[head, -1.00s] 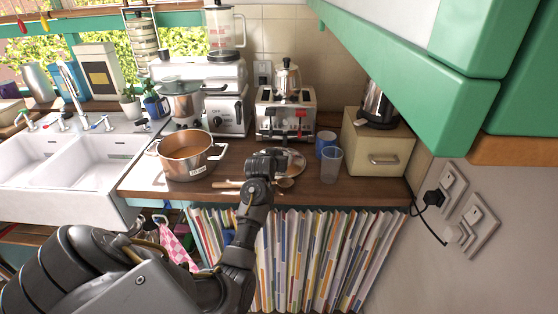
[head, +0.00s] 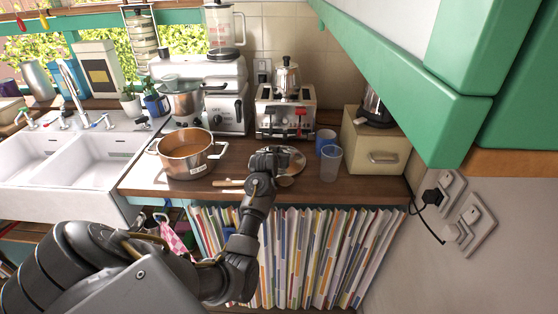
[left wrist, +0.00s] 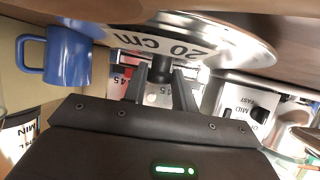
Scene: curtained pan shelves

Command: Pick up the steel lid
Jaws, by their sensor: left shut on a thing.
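The steel lid (head: 294,160) is on or just above the wooden counter, in front of the toaster; my gripper partly hides it in the head view. In the left wrist view the lid (left wrist: 215,38) appears at the top, with "20 cm" printed upside down on it. My left gripper (head: 268,158) reaches it from the front. In the left wrist view its two fingers (left wrist: 161,88) are closed on the lid's dark knob (left wrist: 161,68). I cannot tell whether the lid is clear of the counter. My right gripper is not in view.
A copper-coloured pot (head: 187,155) stands left of the lid. A blue mug (head: 326,142) and a clear cup (head: 331,163) stand close on its right. The toaster (head: 285,112) is behind. A wooden spoon (head: 228,183) lies in front. Green shelving (head: 400,75) overhangs at right.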

